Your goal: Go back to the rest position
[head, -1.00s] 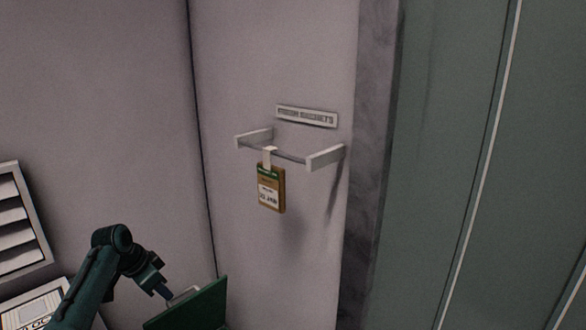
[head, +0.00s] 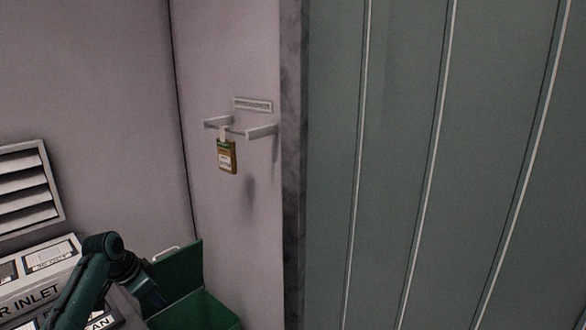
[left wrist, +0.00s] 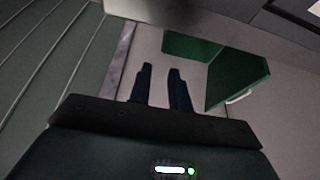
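My left gripper (left wrist: 160,85) shows in the left wrist view with its two dark fingers apart and nothing between them. In the head view my left arm comes in at the lower left, and its gripper (head: 150,292) points down and right in front of the green box. My right gripper is in neither view. A brown and green tag (head: 227,155) hangs by a white strap from a rail (head: 262,132) on the pale wall, under a small sign plate. No gripper is near the tag.
An open green box (head: 178,270) with a raised lid stands below the tag; its lid also shows in the left wrist view (left wrist: 238,80). A white labelled unit (head: 40,275) and a louvred vent (head: 28,190) are at left. Green ribbed panelling (head: 400,150) fills the right.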

